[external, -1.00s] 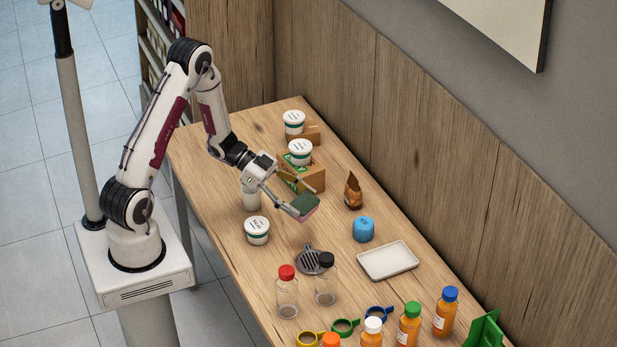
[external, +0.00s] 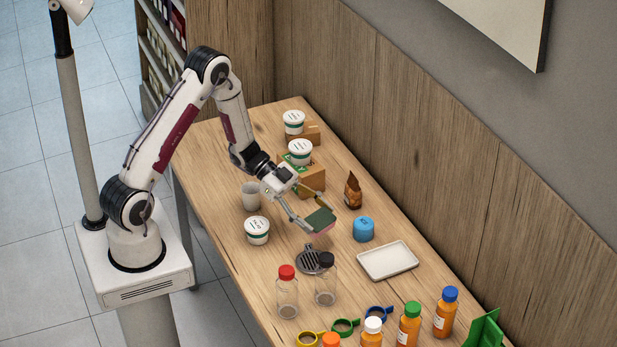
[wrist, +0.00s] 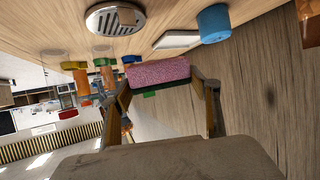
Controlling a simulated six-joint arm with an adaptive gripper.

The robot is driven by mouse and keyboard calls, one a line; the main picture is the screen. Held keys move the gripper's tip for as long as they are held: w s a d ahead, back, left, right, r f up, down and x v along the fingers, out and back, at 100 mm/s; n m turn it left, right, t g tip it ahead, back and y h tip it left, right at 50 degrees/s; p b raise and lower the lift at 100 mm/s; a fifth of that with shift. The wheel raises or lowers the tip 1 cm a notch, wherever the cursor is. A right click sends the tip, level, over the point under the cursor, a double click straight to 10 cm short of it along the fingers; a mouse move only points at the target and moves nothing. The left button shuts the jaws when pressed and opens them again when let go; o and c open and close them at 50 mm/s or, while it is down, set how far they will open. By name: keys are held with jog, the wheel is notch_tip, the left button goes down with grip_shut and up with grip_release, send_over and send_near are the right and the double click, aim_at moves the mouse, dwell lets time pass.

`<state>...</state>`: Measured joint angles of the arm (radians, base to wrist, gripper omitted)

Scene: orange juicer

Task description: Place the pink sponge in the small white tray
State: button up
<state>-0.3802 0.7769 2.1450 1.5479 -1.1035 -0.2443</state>
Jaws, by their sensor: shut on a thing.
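The pink sponge (external: 321,233) has a dark green top side, and its pink face (wrist: 158,71) fills the space between the fingers in the wrist view. My gripper (external: 309,219) is shut on the sponge and holds it in the air above the table. The small white tray (external: 388,271) lies on the table to the right of and nearer the camera than the sponge; it looks empty. The tray also shows in the wrist view (wrist: 177,40), beyond the sponge.
A blue container (external: 363,229) stands between the sponge and the tray. A round metal drain-like piece (external: 311,260) and clear bottles with red (external: 287,290) and black (external: 326,285) caps stand at the tray's left. Several juice bottles and coloured rings fill the near end.

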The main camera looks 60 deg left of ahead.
jog(key=w+d+r+m+g, duration=0.1)
jog(key=w+d+g, duration=0.1)
jog(key=w+d, duration=0.3)
jog(key=w+d+r+m+g+h, duration=0.1)
jog(key=w+d, duration=0.4)
jog(key=w, duration=0.5)
jog(key=shift+w+d+r+m+g, duration=0.2)
jog(key=shift+w+d+m+g, duration=0.15)
jog(key=shift+m, duration=0.45)
jog(key=shift+a, duration=0.1)
jog(key=shift+f, duration=2.55)
jog(key=shift+f, duration=2.3)
jog(key=shift+s+f, duration=0.1)
jog(key=o, duration=0.7)
